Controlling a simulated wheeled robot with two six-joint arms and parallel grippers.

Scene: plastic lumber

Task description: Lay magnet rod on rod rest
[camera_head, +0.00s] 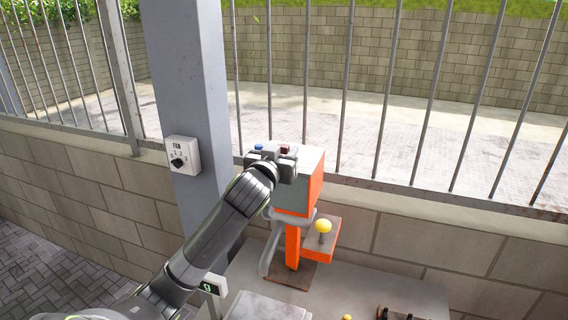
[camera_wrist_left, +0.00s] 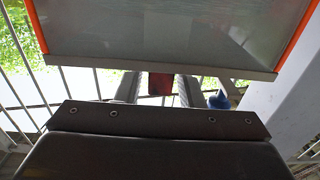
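My left gripper (camera_head: 283,160) is raised beside the upper part of a grey box with orange sides (camera_head: 302,180). In the left wrist view its fingertips (camera_wrist_left: 160,92) stand a little apart with a dark red piece (camera_wrist_left: 160,84) between them. The red piece also shows at the gripper in the head view (camera_head: 285,148). I cannot tell whether the fingers grip it or whether it is the magnet rod. A blue piece (camera_head: 258,147) is close by, also in the wrist view (camera_wrist_left: 219,101). I cannot identify the rod rest. My right gripper is not in view.
An orange stand (camera_head: 292,246) carries the box and a bracket with a yellow ball knob (camera_head: 323,226). A dark object (camera_head: 398,314) is cut off at the bottom edge. A grey post (camera_head: 190,80) with a dial box (camera_head: 183,155) stands left, before a railing and block wall.

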